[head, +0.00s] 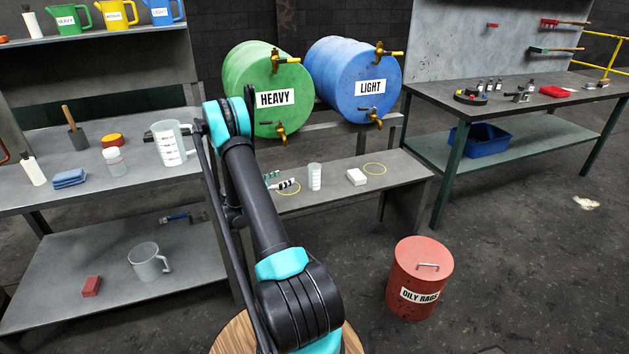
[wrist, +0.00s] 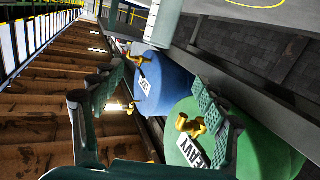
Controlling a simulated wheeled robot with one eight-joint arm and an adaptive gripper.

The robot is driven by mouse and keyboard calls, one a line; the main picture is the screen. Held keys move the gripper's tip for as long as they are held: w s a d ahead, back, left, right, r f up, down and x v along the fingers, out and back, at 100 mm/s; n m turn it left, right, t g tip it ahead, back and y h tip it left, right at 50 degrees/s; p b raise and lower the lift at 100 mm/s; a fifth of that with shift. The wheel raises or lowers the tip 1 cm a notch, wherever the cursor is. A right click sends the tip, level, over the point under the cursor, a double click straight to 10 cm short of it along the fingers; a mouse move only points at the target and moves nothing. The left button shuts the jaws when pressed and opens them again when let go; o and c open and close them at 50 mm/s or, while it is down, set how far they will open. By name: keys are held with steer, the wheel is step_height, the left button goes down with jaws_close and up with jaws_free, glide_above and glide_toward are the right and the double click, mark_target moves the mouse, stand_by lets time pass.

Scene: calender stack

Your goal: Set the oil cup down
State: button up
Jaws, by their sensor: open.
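A small clear cup with pale markings (head: 315,176), which I take for the oil cup, stands upright on the low bench (head: 335,188) in front of the drums. It is between two yellow rings, a left one (head: 289,193) and a right one (head: 374,169). My gripper (head: 282,182), partly hidden by my arm, is left of the cup and apart from it. A pale shape at that view's top edge may be the cup; I cannot tell.
A white block (head: 356,177) lies right of the cup. The green HEAVY drum (head: 258,75) and blue LIGHT drum (head: 343,65) have taps above the bench. A large measuring jug (head: 170,143) stands on the left table. A red OILY RAGS bin (head: 420,265) is on the floor.

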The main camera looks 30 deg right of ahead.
mark_target(310, 171)
steer(key=shift+m+h, duration=0.6)
steer(key=d+f, duration=0.1)
steer(key=d, duration=0.4)
steer(key=w+d+f, duration=0.1)
steer(key=d, duration=0.5)
steer(key=w+d+f, duration=0.1)
steer(key=d, duration=0.5)
steer(key=shift+w+d, duration=0.25)
steer(key=shift+d, duration=0.35)
steer(key=c, duration=1.4)
